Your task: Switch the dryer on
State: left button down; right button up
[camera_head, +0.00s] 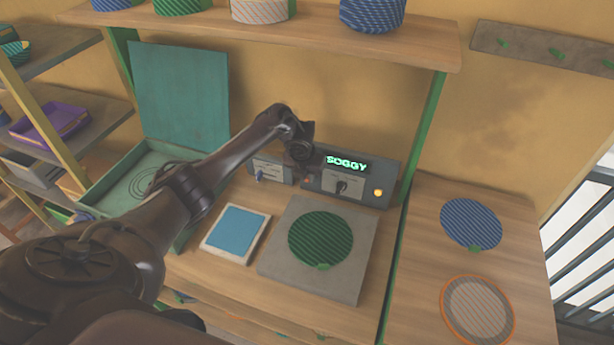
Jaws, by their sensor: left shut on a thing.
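A grey control box (380,175) stands against the back wall, with a green lit display (347,163) reading "SOGGY". It has a dark knob (341,187) and a glowing yellow light (378,193). A smaller panel (268,172) with a blue-tipped switch (260,177) sits to its left. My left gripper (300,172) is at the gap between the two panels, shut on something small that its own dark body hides. I cannot tell which panel that part belongs to. My right gripper is out of view.
A green striped disc (320,239) lies on a grey slab (345,281) in front of the box. A blue pad (236,233) lies to its left, and an open teal press (180,95) stands farther left. Blue (471,222) and orange-rimmed (478,309) discs lie at right.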

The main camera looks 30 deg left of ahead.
pick_arm(q)
jog(key=shift+a, duration=0.1)
dwell(0.3)
jog(key=c, duration=1.4)
grip_release()
jog(key=shift+w, duration=0.1)
jog(key=b+v, duration=0.1)
jog(key=v, duration=0.6)
jog(key=shift+r, duration=0.4)
